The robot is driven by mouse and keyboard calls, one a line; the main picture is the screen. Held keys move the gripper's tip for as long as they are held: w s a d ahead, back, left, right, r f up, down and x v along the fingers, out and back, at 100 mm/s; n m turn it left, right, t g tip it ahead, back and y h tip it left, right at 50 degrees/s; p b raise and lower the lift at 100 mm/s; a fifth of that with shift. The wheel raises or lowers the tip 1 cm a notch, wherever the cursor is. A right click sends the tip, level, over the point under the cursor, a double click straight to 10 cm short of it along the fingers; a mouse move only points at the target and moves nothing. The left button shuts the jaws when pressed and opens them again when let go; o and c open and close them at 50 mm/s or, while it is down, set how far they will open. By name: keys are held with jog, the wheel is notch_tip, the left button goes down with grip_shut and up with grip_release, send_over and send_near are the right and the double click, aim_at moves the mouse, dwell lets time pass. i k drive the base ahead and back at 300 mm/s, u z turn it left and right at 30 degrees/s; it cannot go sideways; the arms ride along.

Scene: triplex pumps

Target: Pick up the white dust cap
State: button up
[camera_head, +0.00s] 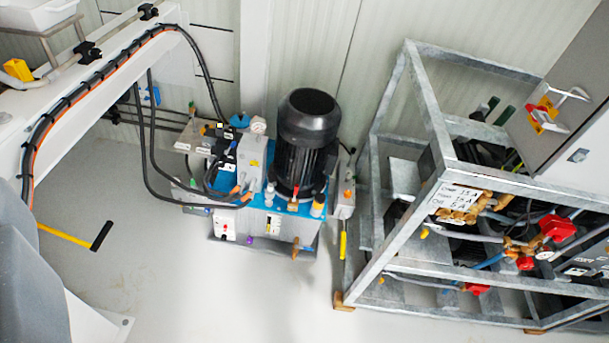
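I cannot make out a white dust cap for sure in this view. Small pale round parts show on the blue-topped power unit (275,226), such as a whitish round piece (258,124) at its back and a pale cap-like piece (317,208) at its front right; they are too small to name. The unit carries a large black motor (303,140) and stands on the floor against the wall. My gripper is not recognisable in the view.
A galvanised frame (437,110) with hoses and red connectors (557,228) stands at the right, below a grey cabinet (565,90). A white beam with cables (95,75) crosses the upper left. A yellow bar with a black end (70,236) juts in left. The central front floor is clear.

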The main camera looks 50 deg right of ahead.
aim_at(269, 189)
jog(key=z, duration=0.55)
jog(key=i, duration=1.15)
jog(key=z, duration=1.05)
jog(key=i, duration=0.45)
jog(key=z, duration=0.35)
jog(key=k, duration=0.9)
jog(key=z, duration=0.2)
jog(key=i, duration=0.95)
jog(key=u, duration=0.15)
